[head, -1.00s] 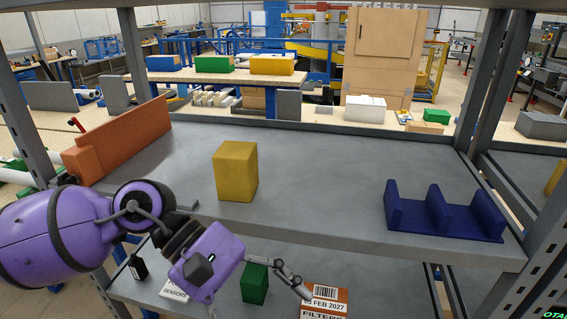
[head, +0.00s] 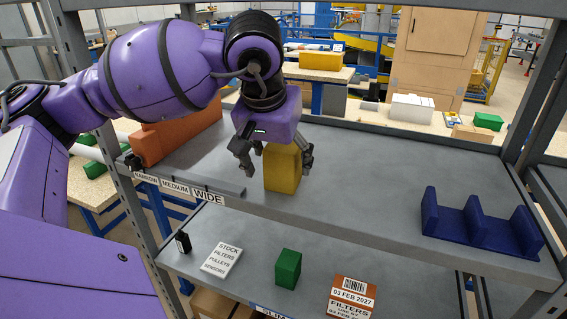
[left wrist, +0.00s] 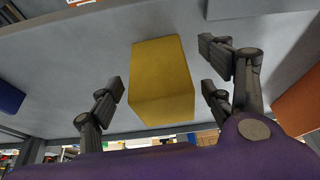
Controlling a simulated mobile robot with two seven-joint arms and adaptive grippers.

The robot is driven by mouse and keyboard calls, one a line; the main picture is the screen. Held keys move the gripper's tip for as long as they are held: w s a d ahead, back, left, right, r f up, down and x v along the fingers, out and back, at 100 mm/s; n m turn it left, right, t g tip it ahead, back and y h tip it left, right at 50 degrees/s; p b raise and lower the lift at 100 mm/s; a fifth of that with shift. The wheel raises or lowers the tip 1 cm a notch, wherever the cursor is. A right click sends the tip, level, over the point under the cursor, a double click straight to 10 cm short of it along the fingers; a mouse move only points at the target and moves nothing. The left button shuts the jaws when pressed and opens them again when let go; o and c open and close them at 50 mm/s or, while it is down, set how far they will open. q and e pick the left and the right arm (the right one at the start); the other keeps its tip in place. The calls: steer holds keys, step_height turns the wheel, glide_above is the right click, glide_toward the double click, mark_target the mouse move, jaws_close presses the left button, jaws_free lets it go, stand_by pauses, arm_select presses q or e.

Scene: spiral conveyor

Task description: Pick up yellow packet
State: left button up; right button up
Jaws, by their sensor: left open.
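The yellow packet (head: 282,172) stands upright on the grey upper shelf (head: 375,190). It also shows in the left wrist view (left wrist: 161,80), between the finger pairs. My left gripper (head: 275,160) is open and comes down from above, with fingers on either side of the packet. In the left wrist view (left wrist: 165,90) gaps show between the fingers and the packet, so they look apart from it. The gripper body hides the packet's top in the head view. My right gripper is not in view.
An orange block (head: 178,135) lies at the shelf's left end. A blue slotted holder (head: 480,225) stands at the right. The lower shelf holds a green block (head: 288,268), an orange labelled box (head: 351,295) and a white label card (head: 221,259). The shelf middle is clear.

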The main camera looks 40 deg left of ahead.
arm_select(q)
steer(key=shift+w+a, duration=0.15)
steer(key=shift+w, duration=0.35)
steer(key=shift+w+a, duration=0.2)
steer(key=shift+w, duration=0.45)
steer(key=shift+w+a, duration=0.2)
steer(key=shift+w, duration=0.4)
steer(key=x, duration=0.2)
steer(key=shift+w+f, duration=0.1)
steer(key=shift+f, duration=0.25)
steer(key=shift+a+f, duration=0.1)
steer(key=shift+f, duration=0.05)
steer(key=c, duration=1.3)
steer(key=shift+p, duration=0.3)
